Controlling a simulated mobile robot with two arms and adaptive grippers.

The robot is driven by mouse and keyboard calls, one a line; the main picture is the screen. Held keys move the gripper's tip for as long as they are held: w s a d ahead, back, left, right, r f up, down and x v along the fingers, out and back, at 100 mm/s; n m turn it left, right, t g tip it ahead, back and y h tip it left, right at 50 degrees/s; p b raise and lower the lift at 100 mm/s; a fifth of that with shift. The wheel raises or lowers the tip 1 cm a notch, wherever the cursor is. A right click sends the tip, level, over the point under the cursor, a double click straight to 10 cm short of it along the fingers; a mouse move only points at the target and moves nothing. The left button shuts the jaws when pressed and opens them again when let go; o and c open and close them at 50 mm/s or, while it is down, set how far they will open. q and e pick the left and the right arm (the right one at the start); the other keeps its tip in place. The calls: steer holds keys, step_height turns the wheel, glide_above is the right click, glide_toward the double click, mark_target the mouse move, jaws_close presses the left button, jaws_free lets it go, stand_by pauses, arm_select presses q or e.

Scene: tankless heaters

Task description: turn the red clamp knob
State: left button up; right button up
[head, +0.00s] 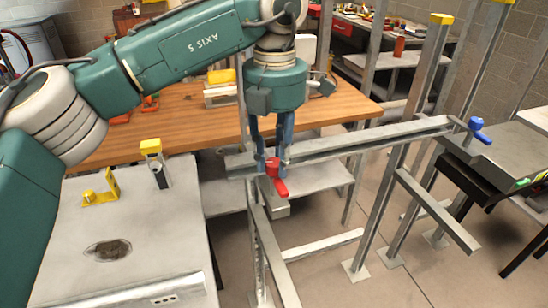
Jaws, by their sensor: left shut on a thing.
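The red clamp knob (281,187) sits on a grey metal clamp block near the left end of a horizontal metal bar (375,140). My left gripper (272,165) points straight down at it, with its blue fingers on either side of the knob's upper part, shut on it. The knob's lever sticks out below the fingers, toward the front right. The fingers hide part of the knob's top. My right gripper is not in view.
A blue knob (480,130) is at the bar's right end. Metal posts with yellow caps (441,19) stand to the right. A wooden-topped bench (180,120) is behind. A grey table (140,240) with a yellow bracket (101,190) stands front left.

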mark_target(275, 161)
arm_select(q)
steer(key=shift+w+r, duration=0.1)
stand_by(0.3)
steer(key=o, duration=1.2)
steer(key=shift+d, duration=0.1)
steer(key=shift+c, duration=0.2)
step_height(275, 161, up, 12)
